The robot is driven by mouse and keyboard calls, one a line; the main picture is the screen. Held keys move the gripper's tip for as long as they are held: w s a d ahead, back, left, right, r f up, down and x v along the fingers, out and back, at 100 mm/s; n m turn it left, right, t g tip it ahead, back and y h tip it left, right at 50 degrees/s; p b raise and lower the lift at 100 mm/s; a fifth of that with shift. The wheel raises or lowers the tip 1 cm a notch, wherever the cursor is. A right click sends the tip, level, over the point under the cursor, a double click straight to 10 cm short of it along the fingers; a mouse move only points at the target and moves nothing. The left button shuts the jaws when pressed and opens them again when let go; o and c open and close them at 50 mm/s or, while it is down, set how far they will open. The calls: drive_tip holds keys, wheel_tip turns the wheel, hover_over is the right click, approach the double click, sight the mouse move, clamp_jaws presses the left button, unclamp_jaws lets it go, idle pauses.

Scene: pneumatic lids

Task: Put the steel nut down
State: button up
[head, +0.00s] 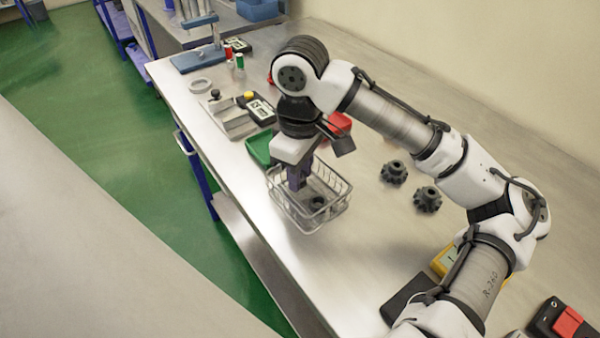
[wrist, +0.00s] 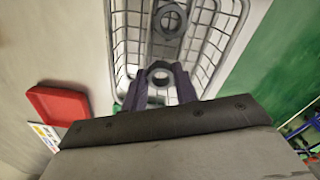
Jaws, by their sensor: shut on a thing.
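My gripper (head: 297,182) points down into a wire basket (head: 322,222) on the steel bench. In the wrist view its two purple fingers (wrist: 160,74) are shut on a grey ring-shaped steel nut (wrist: 159,80), with its hole facing the camera. The held nut is over or inside the basket; how far it is above the basket floor I cannot tell. A second dark ring-shaped nut (wrist: 170,21) lies in the basket, further up in the wrist view. It also shows as a dark ring in the head view (head: 317,202). The held nut is hard to make out there.
A green tray (head: 259,150) stands just behind the basket, and a red tray (head: 339,124) is to its right. Two dark gears (head: 394,173) (head: 427,199) lie right of the basket. The bench between basket and gears is clear.

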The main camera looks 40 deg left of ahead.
drive_tip(key=shift+f, duration=0.5)
drive_tip(key=shift+f, duration=0.15)
drive_tip(key=o, duration=1)
wheel_tip(320, 180, up, 12)
drive_tip(key=shift+r, duration=0.2)
